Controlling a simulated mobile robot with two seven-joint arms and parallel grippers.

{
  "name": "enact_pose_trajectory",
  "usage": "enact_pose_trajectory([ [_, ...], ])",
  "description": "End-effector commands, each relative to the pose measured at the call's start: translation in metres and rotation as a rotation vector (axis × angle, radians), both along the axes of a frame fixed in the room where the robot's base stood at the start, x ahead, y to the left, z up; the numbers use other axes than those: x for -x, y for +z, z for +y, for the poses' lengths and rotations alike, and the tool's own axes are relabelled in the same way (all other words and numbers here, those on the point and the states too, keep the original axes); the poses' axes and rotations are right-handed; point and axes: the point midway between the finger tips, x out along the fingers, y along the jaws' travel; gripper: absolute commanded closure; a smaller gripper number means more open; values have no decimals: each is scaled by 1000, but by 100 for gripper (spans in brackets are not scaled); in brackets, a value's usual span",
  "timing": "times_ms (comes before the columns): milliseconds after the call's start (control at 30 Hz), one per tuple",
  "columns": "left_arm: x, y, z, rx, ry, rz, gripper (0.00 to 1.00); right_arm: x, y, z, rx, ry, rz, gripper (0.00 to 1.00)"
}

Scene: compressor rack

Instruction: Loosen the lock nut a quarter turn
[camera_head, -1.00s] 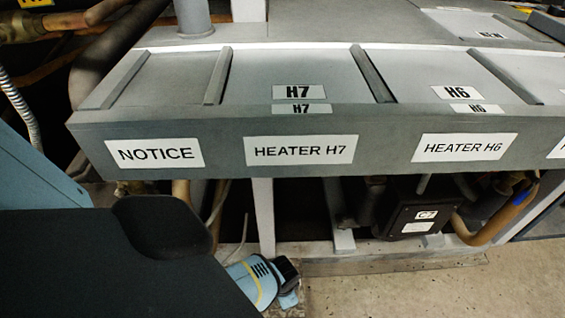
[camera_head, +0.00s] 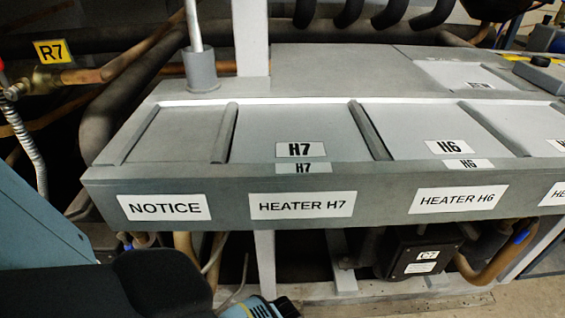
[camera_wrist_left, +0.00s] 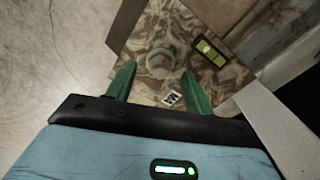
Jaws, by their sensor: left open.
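In the left wrist view a grey nut-like fitting (camera_wrist_left: 160,62), taken as the lock nut, stands on a brown mottled plate (camera_wrist_left: 148,28). My left gripper (camera_wrist_left: 158,70) is open, with one green finger on each side of the fitting in the picture. Gaps show between the fitting and both fingers. I cannot tell whether the fingertips reach down to its height. The fitting's flats are blurred. In the head view neither the fitting nor my left fingertips show. My right gripper is in neither view.
A small level-like yellow-green label (camera_wrist_left: 208,52) and a white tag (camera_wrist_left: 171,99) are on the plate. A pale beam (camera_wrist_left: 275,75) runs close on the right. In the head view a grey heater shelf (camera_head: 230,180) spans the middle, with a black box (camera_head: 420,255) below it.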

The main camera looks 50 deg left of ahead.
Motion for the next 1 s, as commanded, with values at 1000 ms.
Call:
enact_pose_trajectory([
  [1000,1,59,0,-1,1,2,48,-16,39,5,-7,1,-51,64],
])
